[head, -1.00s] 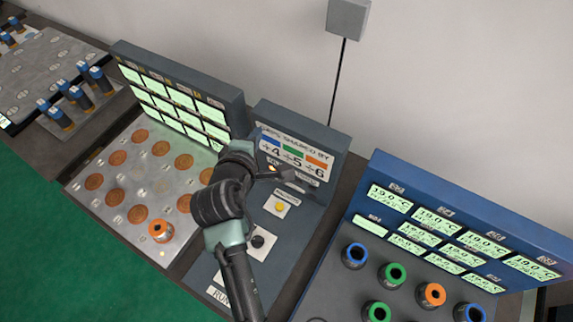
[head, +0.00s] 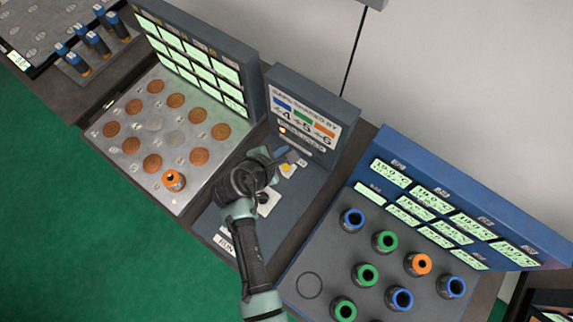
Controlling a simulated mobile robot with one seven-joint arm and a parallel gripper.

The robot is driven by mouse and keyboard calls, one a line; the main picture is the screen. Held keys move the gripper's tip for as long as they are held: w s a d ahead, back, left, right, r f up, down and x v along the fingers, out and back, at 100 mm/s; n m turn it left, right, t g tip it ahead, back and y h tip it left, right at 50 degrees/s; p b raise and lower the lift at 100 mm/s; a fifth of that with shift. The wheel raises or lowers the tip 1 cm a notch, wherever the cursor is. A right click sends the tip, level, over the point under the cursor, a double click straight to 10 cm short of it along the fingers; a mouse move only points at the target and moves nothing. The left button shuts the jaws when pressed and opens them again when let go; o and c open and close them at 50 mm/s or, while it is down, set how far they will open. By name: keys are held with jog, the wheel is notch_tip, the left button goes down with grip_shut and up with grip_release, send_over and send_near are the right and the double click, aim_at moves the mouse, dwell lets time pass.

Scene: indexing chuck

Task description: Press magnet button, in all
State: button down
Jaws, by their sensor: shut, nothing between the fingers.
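The control panel (head: 309,172) is a dark grey console between the chuck plate and the blue console. A yellow button (head: 287,168) sits on a small pale plate on it; its label is too small to read, so I cannot tell if it is the magnet button. My gripper (head: 283,153) is shut and empty, close to the upper side of the yellow button. I cannot tell whether it touches the button. My wrist hides part of the panel, including most of a second pale plate (head: 268,203) lower down.
At left is a metal plate (head: 133,146) with copper discs and one orange-topped piece (head: 173,181), under a display board (head: 196,61). At right, the blue console (head: 450,190) holds several ringed pieces. The panel's upright sign (head: 310,110) stands behind my gripper.

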jog(key=b, duration=0.6)
send_over(284, 172)
notch_tip(284, 172, down, 7)
jog(key=shift+w+a+r, duration=0.1)
jog(key=shift+r, duration=0.05)
jog(key=shift+f+b, duration=0.55)
jog(key=shift+f, duration=0.1)
dwell(1.0)
jog(key=shift+f, duration=0.4)
jog(key=shift+f+b, duration=0.4)
jog(key=shift+f, duration=0.05)
dwell(0.5)
jog(key=shift+r, duration=0.1)
jog(key=shift+r+p, duration=0.8)
jog(key=shift+p, duration=0.25)
